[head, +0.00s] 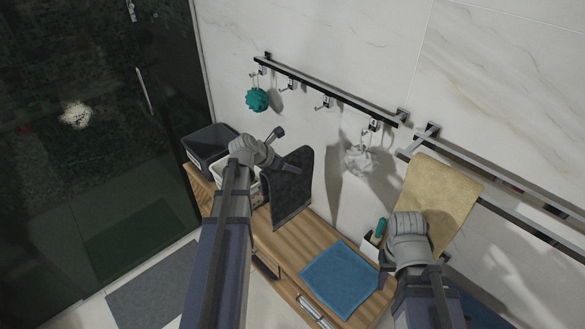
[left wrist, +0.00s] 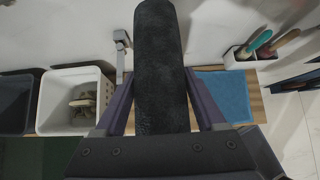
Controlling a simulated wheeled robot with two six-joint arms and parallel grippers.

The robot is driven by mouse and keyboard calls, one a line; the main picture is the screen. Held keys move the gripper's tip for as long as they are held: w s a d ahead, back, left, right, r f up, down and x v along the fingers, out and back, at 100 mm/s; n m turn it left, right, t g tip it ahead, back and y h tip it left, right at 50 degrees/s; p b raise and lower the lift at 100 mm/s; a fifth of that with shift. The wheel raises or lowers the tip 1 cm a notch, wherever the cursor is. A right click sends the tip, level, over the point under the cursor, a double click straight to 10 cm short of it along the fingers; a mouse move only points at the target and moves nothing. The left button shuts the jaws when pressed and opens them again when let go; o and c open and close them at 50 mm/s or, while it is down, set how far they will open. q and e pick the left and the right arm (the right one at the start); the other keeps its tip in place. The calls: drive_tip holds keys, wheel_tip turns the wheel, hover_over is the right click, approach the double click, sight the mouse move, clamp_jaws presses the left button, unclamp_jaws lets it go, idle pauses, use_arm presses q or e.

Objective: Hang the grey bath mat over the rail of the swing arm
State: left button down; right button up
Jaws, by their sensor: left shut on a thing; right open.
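The dark grey mat (head: 291,190) is held by my left gripper (head: 290,166) and hangs down above the wooden bench. In the left wrist view, the mat (left wrist: 160,70) shows as a folded band between the two fingers of my left gripper (left wrist: 160,100). A metal bracket with a short bar, seemingly the swing arm (head: 275,133), is just left of the mat. It also shows beside the mat in the left wrist view (left wrist: 122,50); most of its rail is hidden. My right gripper (head: 408,228) is open in front of the yellow towel; its fingertips are mostly hidden.
A yellow towel (head: 445,200) hangs from the right wall rail. A hook rail (head: 330,92) carries a teal puff (head: 257,100) and a white puff (head: 358,160). A blue towel (head: 340,277) lies on the bench (head: 290,246). A dark bin (head: 210,146) and white bin (left wrist: 75,100) stand left.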

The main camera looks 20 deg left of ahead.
use_arm(q)
drive_tip(key=shift+w+a, duration=2.1)
drive_tip(key=shift+a, duration=2.8)
wheel_tip(320, 180, down, 16)
drive_tip(key=b, duration=1.6)
drive_tip(key=shift+a+f, duration=0.1)
drive_tip(key=shift+f, duration=0.05)
unclamp_jaws()
drive_tip(key=shift+s, duration=0.1)
